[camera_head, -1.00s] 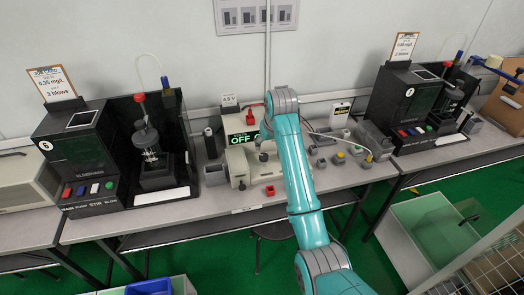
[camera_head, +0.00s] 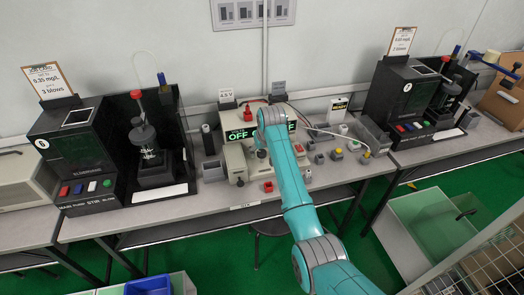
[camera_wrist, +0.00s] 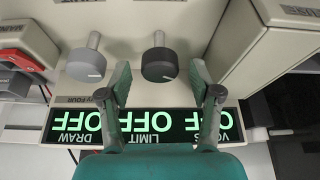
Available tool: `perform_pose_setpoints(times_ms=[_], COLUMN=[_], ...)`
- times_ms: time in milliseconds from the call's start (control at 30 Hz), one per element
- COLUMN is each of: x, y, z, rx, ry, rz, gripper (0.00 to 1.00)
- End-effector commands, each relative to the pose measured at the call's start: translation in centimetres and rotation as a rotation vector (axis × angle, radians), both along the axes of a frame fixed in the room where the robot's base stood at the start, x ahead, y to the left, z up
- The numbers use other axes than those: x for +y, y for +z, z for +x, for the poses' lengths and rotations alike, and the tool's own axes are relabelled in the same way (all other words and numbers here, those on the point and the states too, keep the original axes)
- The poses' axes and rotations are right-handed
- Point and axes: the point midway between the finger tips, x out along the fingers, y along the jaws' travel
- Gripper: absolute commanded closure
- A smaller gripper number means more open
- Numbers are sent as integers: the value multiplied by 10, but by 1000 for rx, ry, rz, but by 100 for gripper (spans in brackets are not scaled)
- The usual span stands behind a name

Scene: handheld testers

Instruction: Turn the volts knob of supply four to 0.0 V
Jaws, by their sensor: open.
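The supply with a green-lit display (camera_head: 240,133) stands at the middle of the bench, partly behind my arm. In the wrist view its display (camera_wrist: 150,124) appears upside down, reading OFF under VOLTS, LIMIT and DRAW. A label ending in FOUR is partly visible beside it. A dark knob (camera_wrist: 159,64) and a lighter grey knob (camera_wrist: 87,65) stick out of the panel; I cannot read their labels. My gripper (camera_wrist: 161,75) is open, its fingers on either side of the dark knob, with gaps. Whether they overlap it in depth is unclear. My arm hides the gripper in the head view.
Black test stations stand left (camera_head: 75,150) and right (camera_head: 400,95) on the bench. Small blocks and a grey bin (camera_head: 372,138) lie right of the supply. In the wrist view, a beige housing (camera_wrist: 260,45) rises close to the right finger.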

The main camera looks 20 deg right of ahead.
Motion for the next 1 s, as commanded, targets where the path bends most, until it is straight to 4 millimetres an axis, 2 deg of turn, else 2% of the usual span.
perform_pose_setpoints(times_ms=[233,467,500,767,1000], x=[0,0,0,0,-1], y=[-1,-1,-1,-1,-1], z=[0,0,0,0,0], rx=[0,1,1,2,3], ry=[0,0,0,21,132], rz=[0,0,0,0,1], gripper=[36,94,96,96,96])
